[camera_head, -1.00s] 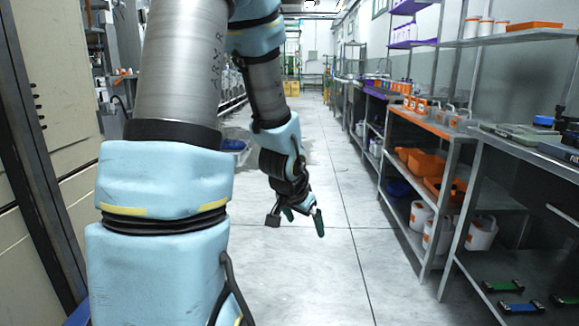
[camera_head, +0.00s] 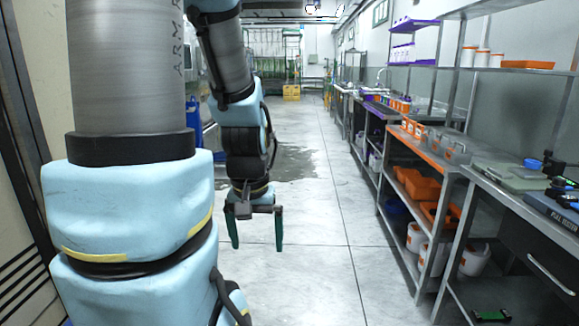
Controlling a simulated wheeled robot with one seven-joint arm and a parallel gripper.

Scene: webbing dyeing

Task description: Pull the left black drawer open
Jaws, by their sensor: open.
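A black drawer (camera_head: 540,252) with a pale bar handle (camera_head: 551,275) is set under the worktop at the right edge of the head view. It looks shut, and the picture edge cuts off its right side. Whether another drawer stands beside it cannot be seen. My gripper (camera_head: 257,246) hangs over the aisle floor left of the middle, pointing down. Its two dark green fingers are apart with nothing between them. It is well away from the drawer and its handle, with open floor between.
The grey worktop (camera_head: 490,166) above the drawer carries scales and other devices. Orange-topped shelving (camera_head: 425,145) with orange bins and white tubs runs along the right side. The floor (camera_head: 325,270) down the aisle is clear. Cabinets stand close on the left.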

